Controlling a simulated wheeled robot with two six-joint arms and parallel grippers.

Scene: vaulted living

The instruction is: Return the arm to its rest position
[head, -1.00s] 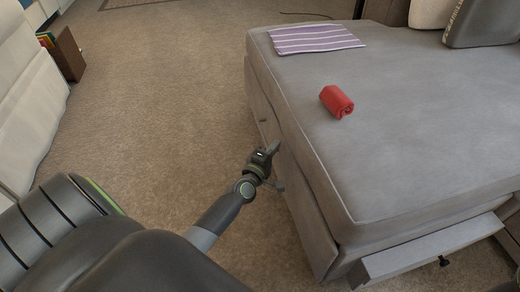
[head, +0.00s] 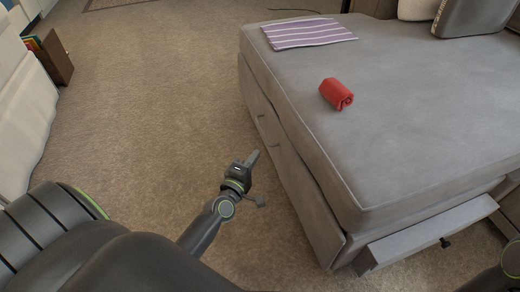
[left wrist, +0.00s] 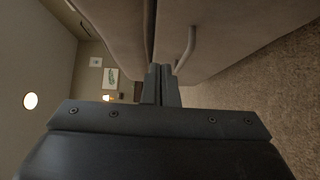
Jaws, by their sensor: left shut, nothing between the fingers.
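My left gripper (head: 252,160) is shut and empty. It is over the carpet, just left of the grey couch's side, and appears apart from it. In the left wrist view its two fingers (left wrist: 161,85) are together with nothing between them, and the couch side with a handle (left wrist: 187,48) is beyond them. A small part of my right arm (head: 511,262) shows at the lower right edge. The right gripper is out of view.
The grey couch (head: 400,140) fills the right, with a red rolled cloth (head: 336,94) and a purple striped cloth (head: 308,33) on top. An open drawer (head: 430,230) juts from its front. A brown box (head: 57,58) stands at left. The carpet (head: 150,110) between is clear.

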